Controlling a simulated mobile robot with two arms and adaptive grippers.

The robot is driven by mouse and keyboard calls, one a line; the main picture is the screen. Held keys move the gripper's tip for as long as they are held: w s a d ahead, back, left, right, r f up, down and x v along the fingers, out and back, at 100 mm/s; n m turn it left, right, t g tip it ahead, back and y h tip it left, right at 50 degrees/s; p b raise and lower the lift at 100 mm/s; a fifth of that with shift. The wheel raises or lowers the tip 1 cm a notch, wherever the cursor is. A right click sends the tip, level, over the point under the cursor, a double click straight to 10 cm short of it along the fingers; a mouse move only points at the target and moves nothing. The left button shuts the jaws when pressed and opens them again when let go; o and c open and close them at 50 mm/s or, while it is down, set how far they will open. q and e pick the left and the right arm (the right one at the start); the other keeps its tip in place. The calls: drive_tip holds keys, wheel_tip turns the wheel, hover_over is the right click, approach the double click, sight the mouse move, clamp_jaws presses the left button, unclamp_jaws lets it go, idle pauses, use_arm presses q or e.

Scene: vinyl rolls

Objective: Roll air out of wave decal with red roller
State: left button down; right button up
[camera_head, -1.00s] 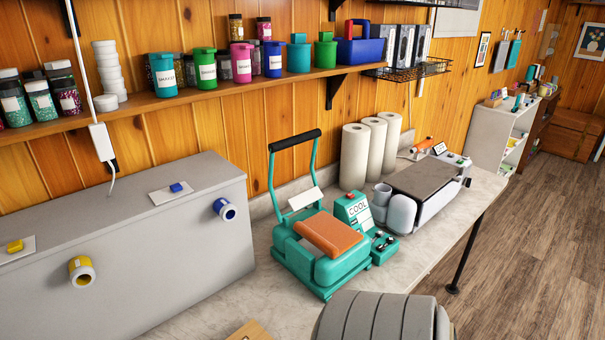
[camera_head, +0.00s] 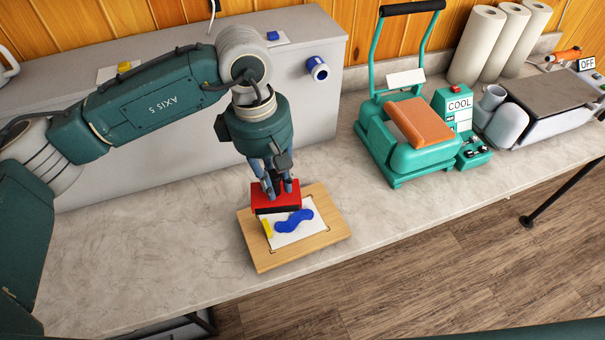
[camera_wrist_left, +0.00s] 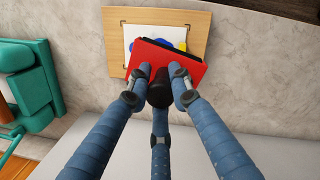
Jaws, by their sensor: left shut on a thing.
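My left gripper (camera_head: 274,186) is shut on the red roller (camera_head: 276,197), with its fingers pointing down. The roller has a red body and a dark lower edge. It is over the back part of a wooden board (camera_head: 268,258); I cannot tell whether it touches the surface. A white sheet (camera_head: 297,236) lies on the board with the blue wave decal (camera_head: 294,221) and a yellow piece (camera_head: 267,228). In the left wrist view the red roller (camera_wrist_left: 188,66) is between my fingers and partly covers the sheet and decal. My right gripper is not in view.
A teal heat press (camera_head: 405,140) with a COOL sign stands right of the board. A grey box (camera_head: 150,125) is behind. Paper towel rolls (camera_head: 505,40) and a grey-topped machine (camera_head: 550,95) are at the right. The counter (camera_head: 150,225) left of the board is bare.

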sight(295, 188)
use_arm(q)
drive_tip(key=d+n, duration=0.1)
drive_tip(key=w+d+n, duration=0.1)
drive_tip(key=d, duration=0.1)
drive_tip(key=shift+d+f, duration=0.15)
drive_tip(key=shift+w+d+n, duration=0.1)
drive_tip(key=shift+d+n, duration=0.2)
drive_tip(key=shift+n, duration=0.3)
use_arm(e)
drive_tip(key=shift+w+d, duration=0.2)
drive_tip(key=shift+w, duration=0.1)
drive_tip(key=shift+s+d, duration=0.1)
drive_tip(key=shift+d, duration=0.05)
use_arm(q)
drive_tip(key=shift+f+t+b, duration=0.2)
drive_tip(key=shift+t+b, duration=0.2)
drive_tip(key=shift+b, duration=0.5)
wheel_tip(295, 188, down, 6)
drive_tip(key=b, duration=0.5)
drive_tip(key=shift+r+b, duration=0.25)
drive_tip(key=shift+b, duration=0.1)
drive_tip(key=shift+f+b, duration=0.35)
drive_tip(key=shift+b, duration=0.05)
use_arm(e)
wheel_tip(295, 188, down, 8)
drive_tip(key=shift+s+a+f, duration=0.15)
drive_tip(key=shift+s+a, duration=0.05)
